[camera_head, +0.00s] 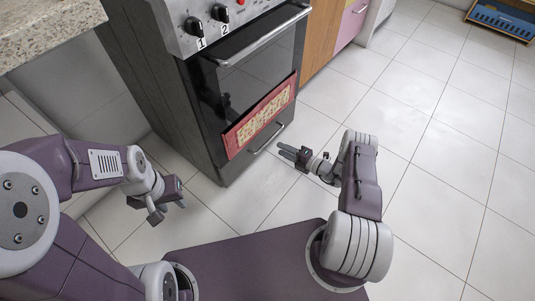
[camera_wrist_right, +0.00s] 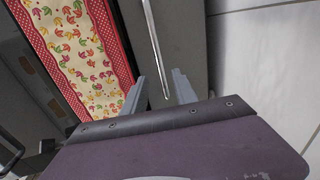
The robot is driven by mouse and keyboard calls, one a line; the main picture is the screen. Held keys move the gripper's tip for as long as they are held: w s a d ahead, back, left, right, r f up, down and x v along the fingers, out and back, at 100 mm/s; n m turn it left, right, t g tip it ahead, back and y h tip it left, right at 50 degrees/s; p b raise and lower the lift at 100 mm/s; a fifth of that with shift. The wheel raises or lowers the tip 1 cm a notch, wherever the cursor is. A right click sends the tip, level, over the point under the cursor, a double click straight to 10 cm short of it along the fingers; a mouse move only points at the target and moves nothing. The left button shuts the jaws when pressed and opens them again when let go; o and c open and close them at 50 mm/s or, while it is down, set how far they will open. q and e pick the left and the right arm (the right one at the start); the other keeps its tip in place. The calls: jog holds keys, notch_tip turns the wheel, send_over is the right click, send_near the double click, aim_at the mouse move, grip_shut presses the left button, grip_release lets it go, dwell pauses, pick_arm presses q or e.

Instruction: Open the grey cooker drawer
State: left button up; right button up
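The grey cooker drawer (camera_head: 237,170) is the lowest front panel of the cooker, below the dark oven door, and looks closed. Its thin metal bar handle (camera_head: 267,139) shows in the head view; the handle (camera_wrist_right: 154,45) also crosses the right wrist view. My right gripper (camera_head: 281,150) is just in front of the drawer, near the handle. In the right wrist view its two fingers (camera_wrist_right: 159,76) are apart, with the handle's end appearing between them; contact cannot be told. My left gripper (camera_head: 169,208) is open and empty, low at the cooker's left side, away from the drawer.
A red-bordered patterned towel (camera_head: 260,119) hangs in front of the oven door, just above the drawer; it is close to my right gripper in the wrist view (camera_wrist_right: 85,50). The oven handle (camera_head: 262,38) is higher up. The tiled floor (camera_head: 430,130) to the right is clear.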

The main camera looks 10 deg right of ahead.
aim_at(268, 141)
jog(key=b+x, duration=0.5)
jog(key=x, duration=0.4)
grip_shut()
dwell(1.3)
